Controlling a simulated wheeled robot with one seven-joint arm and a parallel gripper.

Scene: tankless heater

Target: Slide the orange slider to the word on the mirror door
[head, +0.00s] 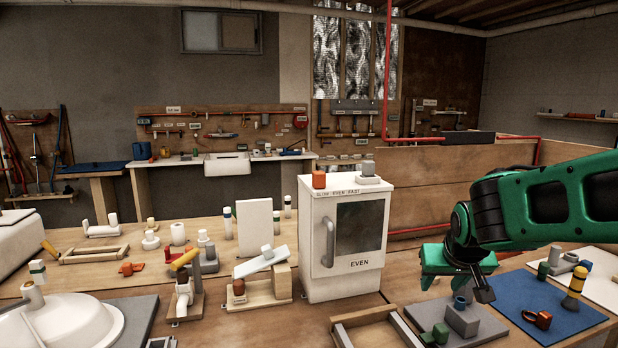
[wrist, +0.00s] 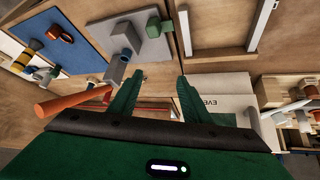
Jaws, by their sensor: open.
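A white cabinet (head: 316,280) stands on the bench in the head view. Its door has a dark mirror panel (head: 360,236), a grey handle (head: 329,242) and the word EVEN (head: 360,263) below the mirror. The top front edge carries a scale (head: 338,193) reading SLOW, EVEN, FAST. The orange slider (head: 319,179) sits on top at the left, above SLOW. My gripper (head: 462,270) is right of the cabinet, apart from it, low over the bench. In the wrist view my gripper (wrist: 159,80) is open with nothing between its fingers, and EVEN (wrist: 210,102) shows upside down.
A grey block (head: 369,168) on a white base is on the cabinet's top right. Grey blocks (head: 462,318) on a grey plate lie below my gripper. A wooden frame (head: 372,325) lies before the cabinet. A blue mat (head: 545,310) with small parts is right. A tilted white board (head: 262,262) stands left.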

